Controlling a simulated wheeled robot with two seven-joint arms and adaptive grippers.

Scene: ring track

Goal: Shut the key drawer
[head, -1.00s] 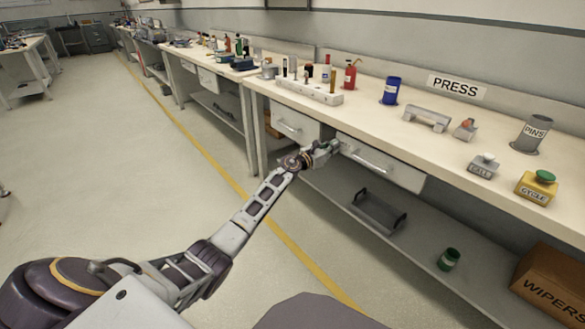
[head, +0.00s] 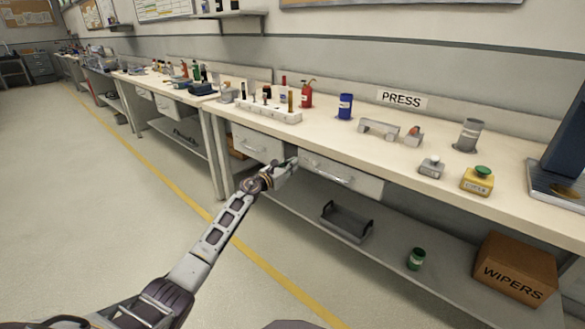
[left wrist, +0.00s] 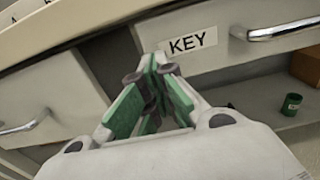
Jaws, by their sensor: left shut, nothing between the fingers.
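The key drawer (head: 340,182) is the white drawer with a bar handle under the bench, right of another white drawer (head: 258,147). In the left wrist view its KEY label (left wrist: 187,43) is at the left end of the drawer front (left wrist: 215,72), with the handle (left wrist: 285,30) further right. The front looks close to the bench edge; I cannot tell if a gap remains. My left gripper (head: 292,163) is at the drawer's left end. Its green-padded fingers (left wrist: 152,85) are shut and empty, pointing at the front beside the label; contact is unclear. My right gripper is not in view.
The bench top (head: 325,130) above carries a yellow button box (head: 477,182), a blue can (head: 345,106) and a red bottle (head: 306,95). The shelf below holds a grey tray (head: 346,222), a green can (head: 415,259) and a WIPERS box (head: 515,270). The floor at left is clear.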

